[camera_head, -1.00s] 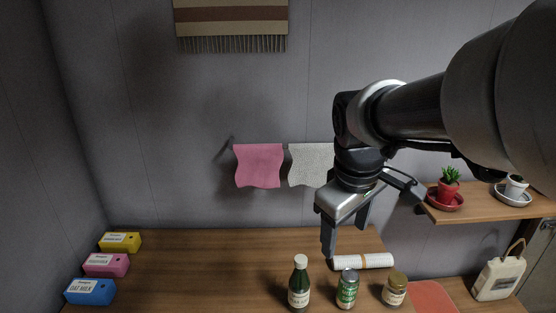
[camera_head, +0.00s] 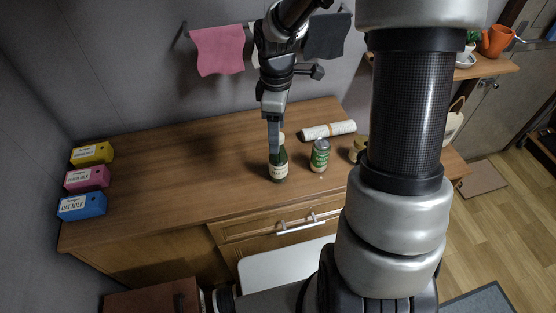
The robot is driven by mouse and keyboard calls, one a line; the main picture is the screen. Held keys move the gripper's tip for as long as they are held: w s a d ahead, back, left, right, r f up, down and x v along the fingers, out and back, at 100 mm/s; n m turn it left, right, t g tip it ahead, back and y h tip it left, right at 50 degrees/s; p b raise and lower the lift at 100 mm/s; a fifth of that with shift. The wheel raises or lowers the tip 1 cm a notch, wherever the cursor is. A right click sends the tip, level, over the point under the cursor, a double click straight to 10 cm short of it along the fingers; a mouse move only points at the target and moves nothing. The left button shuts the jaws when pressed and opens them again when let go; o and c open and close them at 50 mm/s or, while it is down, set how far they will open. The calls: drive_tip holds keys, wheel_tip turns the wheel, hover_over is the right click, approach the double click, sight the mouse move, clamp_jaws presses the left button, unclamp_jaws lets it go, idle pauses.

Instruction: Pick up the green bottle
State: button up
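The green bottle (camera_head: 279,170) is dark green with a pale label and a white cap. It stands upright on the wooden counter, left of the green can. My gripper (camera_head: 274,148) points straight down at the bottle's top. A finger covers much of the neck and cap, and a bit of white cap shows at its right. The fingers line up edge-on, so I cannot tell whether they are touching the neck or how far apart they are.
Yellow, pink and blue (camera_head: 82,206) cartons stand at the left. The counter between is clear.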

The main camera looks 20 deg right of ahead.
sight(278, 158)
wheel_tip(278, 158, down, 7)
drive_tip(key=shift+d+r, duration=0.15)
drive_tip(key=shift+w, duration=0.1)
clamp_jaws()
idle(0.4)
